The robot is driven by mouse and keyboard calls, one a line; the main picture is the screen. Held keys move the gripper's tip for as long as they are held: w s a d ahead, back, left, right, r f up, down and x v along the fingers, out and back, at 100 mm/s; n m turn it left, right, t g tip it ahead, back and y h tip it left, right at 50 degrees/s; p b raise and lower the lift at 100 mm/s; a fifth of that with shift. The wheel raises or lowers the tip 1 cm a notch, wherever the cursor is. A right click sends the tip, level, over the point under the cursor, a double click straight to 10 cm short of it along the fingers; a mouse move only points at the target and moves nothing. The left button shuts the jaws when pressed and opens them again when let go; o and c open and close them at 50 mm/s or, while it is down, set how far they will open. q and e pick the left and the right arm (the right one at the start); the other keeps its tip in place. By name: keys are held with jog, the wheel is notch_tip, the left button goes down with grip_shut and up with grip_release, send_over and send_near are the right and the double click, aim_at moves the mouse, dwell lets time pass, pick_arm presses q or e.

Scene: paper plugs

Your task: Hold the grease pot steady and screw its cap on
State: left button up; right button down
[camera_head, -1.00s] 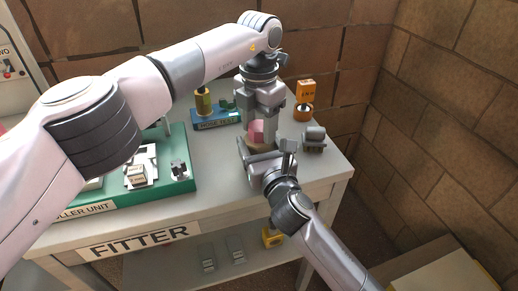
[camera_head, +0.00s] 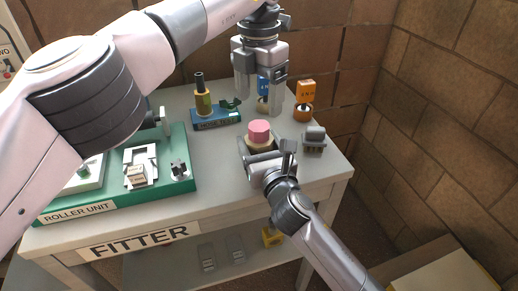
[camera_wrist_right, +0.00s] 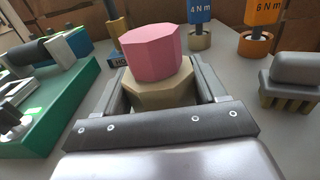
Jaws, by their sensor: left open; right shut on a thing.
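The grease pot (camera_wrist_right: 158,88) is a tan faceted pot standing on the table. Its pink faceted cap (camera_head: 259,132) sits on top of it; the cap also shows large in the right wrist view (camera_wrist_right: 151,52). In that view the cap looks slightly tilted or off-centre on the pot. My right gripper (camera_head: 261,156) is shut around the pot, low, with one finger on each side. My left gripper (camera_head: 259,98) is open and empty, raised above and behind the cap, fingers pointing down, apart from it. How far the cap is threaded cannot be seen.
A green roller unit (camera_head: 183,187) fills the table's left side. A blue stand with a dark-topped bottle (camera_head: 203,97) is behind. An orange-tagged 6 N m tool (camera_head: 304,98), a blue-tagged 4 N m one (camera_wrist_right: 201,20) and a grey brush-like block (camera_head: 314,138) stand nearby.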

grip_release()
jog(key=shift+s, duration=0.1)
pick_arm(q)
jog(key=shift+r+p, duration=0.3)
jog(key=shift+r, duration=0.05)
pick_arm(e)
jog(key=shift+v, duration=3.5)
